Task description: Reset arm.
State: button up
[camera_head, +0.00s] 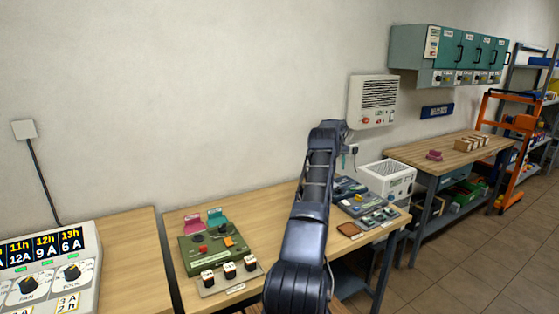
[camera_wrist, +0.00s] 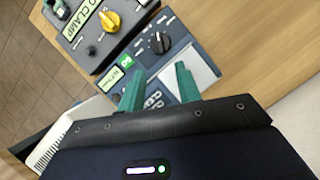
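My gripper shows in the wrist view with two green fingers (camera_wrist: 159,82) spread apart and nothing held between them. The fingers point at a blue-grey device (camera_wrist: 150,58) with a black knob, a small green display and a pale plate. They overlap it in the picture; I cannot tell whether they touch it. In the head view my arm rises from the bottom and bends near the wall, and its own links hide the gripper. Several blue-grey devices (camera_head: 369,209) lie on the table just right of the arm.
A dark panel with a yellow knob (camera_wrist: 108,20) is beside the device. A vented wall unit (camera_head: 374,102) is behind the arm. A meter box (camera_head: 49,268) stands left.

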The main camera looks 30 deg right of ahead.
jog(key=w+a+r+n+t+h, duration=0.1)
jog(key=w+a+r+t, duration=0.15)
jog(key=a+r, duration=1.45)
jog(key=s+a+r+n+t+h, duration=0.1)
jog(key=s+a+r, duration=0.2)
jog(key=a+r, duration=0.6)
jog(key=s+a+r+n, duration=0.1)
jog(key=s+a+r, duration=0.3)
jog(key=a, duration=0.8)
jog(key=s+a+r+n+t, duration=0.1)
jog(key=s+a+r+t, duration=0.2)
jog(key=s+a, duration=1.4)
jog(key=s+a+f+n+t, duration=0.1)
jog(key=s+a+f, duration=0.4)
jog(key=s, duration=0.4)
jog(key=s+a+f+n+t, duration=0.1)
jog(key=s+a+f, duration=0.3)
jog(key=s+a, duration=0.4)
jog(key=shift+s+f, duration=0.35)
